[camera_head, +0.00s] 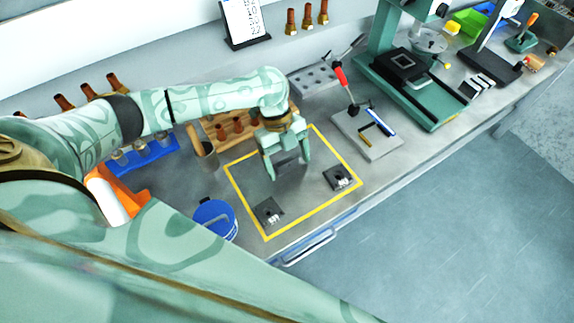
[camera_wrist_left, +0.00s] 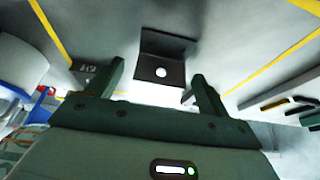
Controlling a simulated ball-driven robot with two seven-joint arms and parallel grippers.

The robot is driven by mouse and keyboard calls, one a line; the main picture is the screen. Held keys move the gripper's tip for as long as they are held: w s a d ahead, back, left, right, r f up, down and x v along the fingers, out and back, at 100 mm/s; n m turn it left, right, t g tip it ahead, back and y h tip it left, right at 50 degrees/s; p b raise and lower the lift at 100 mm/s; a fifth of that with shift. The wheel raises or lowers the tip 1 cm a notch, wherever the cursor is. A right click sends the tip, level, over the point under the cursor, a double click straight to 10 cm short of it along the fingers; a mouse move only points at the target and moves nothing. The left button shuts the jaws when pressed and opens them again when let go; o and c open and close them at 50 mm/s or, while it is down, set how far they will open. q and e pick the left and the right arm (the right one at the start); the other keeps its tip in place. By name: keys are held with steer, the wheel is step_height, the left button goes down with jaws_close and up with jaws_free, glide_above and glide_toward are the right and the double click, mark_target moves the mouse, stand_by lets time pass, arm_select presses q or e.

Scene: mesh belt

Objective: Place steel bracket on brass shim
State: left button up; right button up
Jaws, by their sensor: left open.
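The dark grey bent plate with a round hole, which looks like the steel bracket (camera_wrist_left: 163,70), sits between the fingertips of my left gripper (camera_wrist_left: 158,76) in the left wrist view. In the head view the bracket (camera_head: 287,158) is partly hidden behind my left gripper (camera_head: 286,168), inside the yellow outline. The left gripper is open, with its fingers apart on either side; I see no contact. No brass-coloured shim can be clearly made out. My right gripper is not in view.
A grey tray with tools (camera_head: 366,134) lies to the right. A wooden rack (camera_head: 222,130) stands behind.

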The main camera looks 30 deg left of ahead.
arm_select(q)
steer(key=shift+d+f, duration=0.1)
steer(key=shift+f, duration=0.25)
steer(key=c, duration=1.2)
steer(key=shift+r, duration=0.1)
steer(key=shift+c, duration=0.2)
